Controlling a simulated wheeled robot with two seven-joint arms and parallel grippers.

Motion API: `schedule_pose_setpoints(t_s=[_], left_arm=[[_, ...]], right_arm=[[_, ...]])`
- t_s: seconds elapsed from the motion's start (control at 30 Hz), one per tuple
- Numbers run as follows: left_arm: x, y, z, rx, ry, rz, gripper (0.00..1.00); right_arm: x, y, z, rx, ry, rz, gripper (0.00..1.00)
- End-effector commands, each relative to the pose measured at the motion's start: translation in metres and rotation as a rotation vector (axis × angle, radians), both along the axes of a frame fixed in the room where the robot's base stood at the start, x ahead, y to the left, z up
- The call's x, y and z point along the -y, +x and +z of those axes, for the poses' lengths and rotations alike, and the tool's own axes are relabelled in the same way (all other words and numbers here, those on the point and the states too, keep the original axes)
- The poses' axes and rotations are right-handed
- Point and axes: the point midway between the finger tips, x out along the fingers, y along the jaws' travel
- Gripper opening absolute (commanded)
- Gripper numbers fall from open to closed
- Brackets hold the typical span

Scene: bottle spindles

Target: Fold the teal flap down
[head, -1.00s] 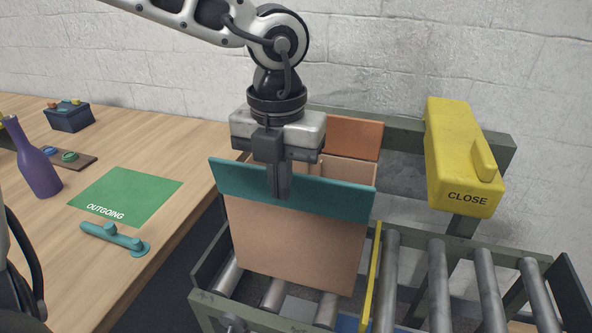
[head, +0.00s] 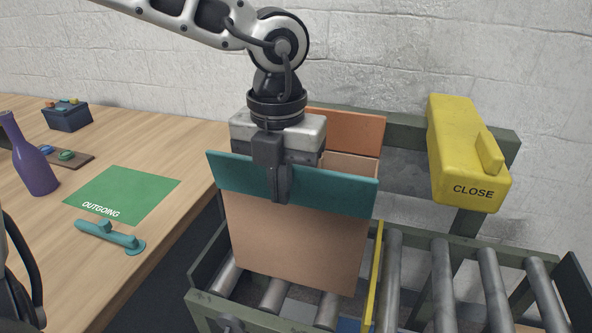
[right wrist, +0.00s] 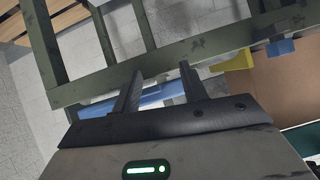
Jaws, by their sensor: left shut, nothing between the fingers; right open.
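The teal flap (head: 330,194) stands up along the near top edge of the brown carton (head: 290,245), on the roller conveyor in the head view. My left gripper (head: 281,198) is shut and empty, pointing down, with its fingers in front of the flap's near face. I cannot tell whether they touch it. An orange flap (head: 350,130) stands up on the carton's far side. My right gripper (right wrist: 160,80) is open and empty in the right wrist view, with the conveyor's green frame (right wrist: 200,62) beyond its fingers.
A yellow block marked CLOSE (head: 465,155) stands to the right of the carton above the rollers (head: 443,280). On the wooden table (head: 165,140) at left are a purple bottle (head: 32,165), a green OUTGOING mat (head: 125,195) and a teal handle-like part (head: 110,236).

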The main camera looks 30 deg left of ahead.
Motion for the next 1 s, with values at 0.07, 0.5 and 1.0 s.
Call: schedule_pose_setpoints(t_s=[0.07,0.5,1.0], left_arm=[[0.0,0.0,-0.003,0.001,0.0,0.0,0.0],[-0.004,0.018,-0.002,0.0,-0.001,0.001,0.0],[-0.01,0.042,-0.002,-0.001,0.0,0.001,0.0]], right_arm=[[0.0,0.0,-0.004,-0.002,0.0,0.0,0.43],[0.0,0.0,-0.006,-0.001,0.0,0.0,0.43],[0.0,0.0,-0.008,-0.001,-0.001,-0.001,0.43]])
